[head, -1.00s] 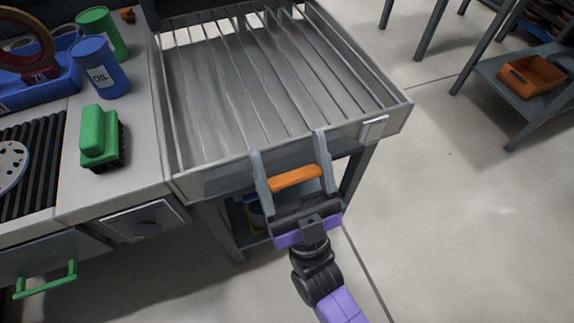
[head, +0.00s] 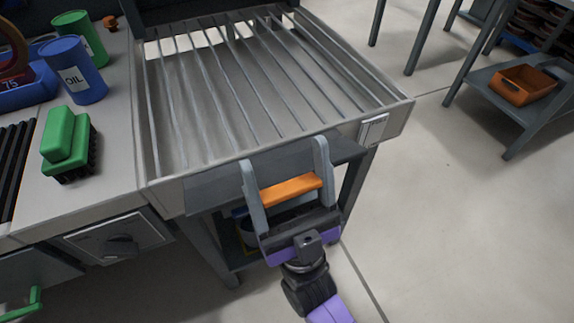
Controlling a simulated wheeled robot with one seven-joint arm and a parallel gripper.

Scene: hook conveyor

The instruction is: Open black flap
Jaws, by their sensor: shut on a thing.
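The dark grey-black flap (head: 215,188) is on the front side of the slatted metal tray (head: 160,190). It is tilted outward from the tray's front edge, with a broad dark face showing. An orange handle bar (head: 290,189) lies crosswise between the fingers of my gripper (head: 284,155). The gripper is shut on the orange handle, with one finger at each end. Its finger tips reach up over the flap. How the handle joins the flap is hidden by the fingers.
At left, a counter holds a green brush (head: 68,145), a blue oil can (head: 75,70) and a green can (head: 82,38). Below it is a knob panel (head: 118,238). A shelf at right holds an orange bin (head: 522,85).

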